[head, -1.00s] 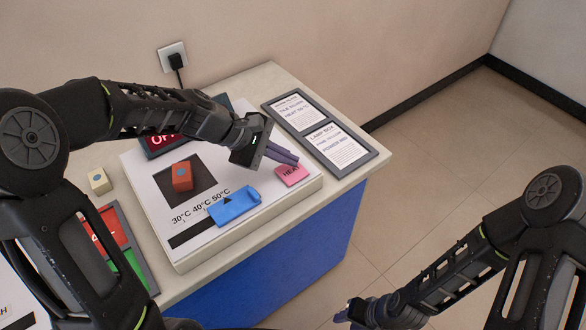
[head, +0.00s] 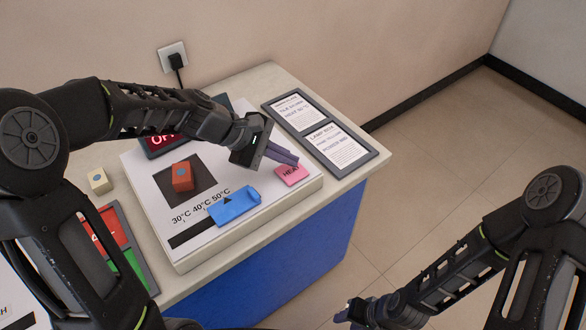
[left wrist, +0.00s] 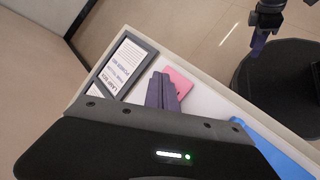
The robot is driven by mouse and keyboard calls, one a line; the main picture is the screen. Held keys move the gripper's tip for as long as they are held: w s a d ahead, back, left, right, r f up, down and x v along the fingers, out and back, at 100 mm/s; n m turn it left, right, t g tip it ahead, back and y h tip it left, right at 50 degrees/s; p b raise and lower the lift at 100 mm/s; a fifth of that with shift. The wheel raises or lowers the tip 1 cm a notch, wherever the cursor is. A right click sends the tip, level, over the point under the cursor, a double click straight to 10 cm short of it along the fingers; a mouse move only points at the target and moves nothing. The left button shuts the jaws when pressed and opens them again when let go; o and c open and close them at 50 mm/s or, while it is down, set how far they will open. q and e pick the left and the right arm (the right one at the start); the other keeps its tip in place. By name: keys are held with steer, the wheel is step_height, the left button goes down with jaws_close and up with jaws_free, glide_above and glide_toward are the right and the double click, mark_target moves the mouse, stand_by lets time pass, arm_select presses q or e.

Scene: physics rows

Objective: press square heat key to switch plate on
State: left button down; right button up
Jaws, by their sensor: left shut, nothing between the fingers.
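The pink square heat key (head: 291,174) is at the right corner of the white hot-plate unit (head: 305,188). Its label is partly covered by my left gripper (head: 295,160), which is shut and empty with its fingertips over or at the key's far edge. I cannot tell whether they touch it. In the left wrist view the purple fingers (left wrist: 162,92) lie beside the pink key (left wrist: 180,80) and hide part of it. A dark display (head: 160,143) with red lettering shows behind my left arm, partly hidden. My right gripper (head: 345,314) hangs low at the bottom, away from the table.
A blue slider (head: 235,206) sits beside the temperature marks. A red block (head: 182,176) stands on the dark square plate (head: 203,174). A framed card board (head: 366,156) lies behind the key. A cream block (head: 98,181) and a red-and-green panel (head: 147,271) are at left.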

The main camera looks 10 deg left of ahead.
mark_target(287, 171)
arm_select(q)
steer(key=shift+f+b, duration=0.35)
steer(key=shift+f, duration=0.1)
steer(key=shift+f+b, duration=0.45)
steer(key=shift+f, duration=0.05)
stand_by(0.6)
steer(key=shift+r, duration=0.1)
steer(key=shift+r+p, duration=0.85)
steer(key=shift+r, duration=0.05)
step_height(287, 171, up, 6)
steer(key=p, duration=0.5)
stand_by(0.3)
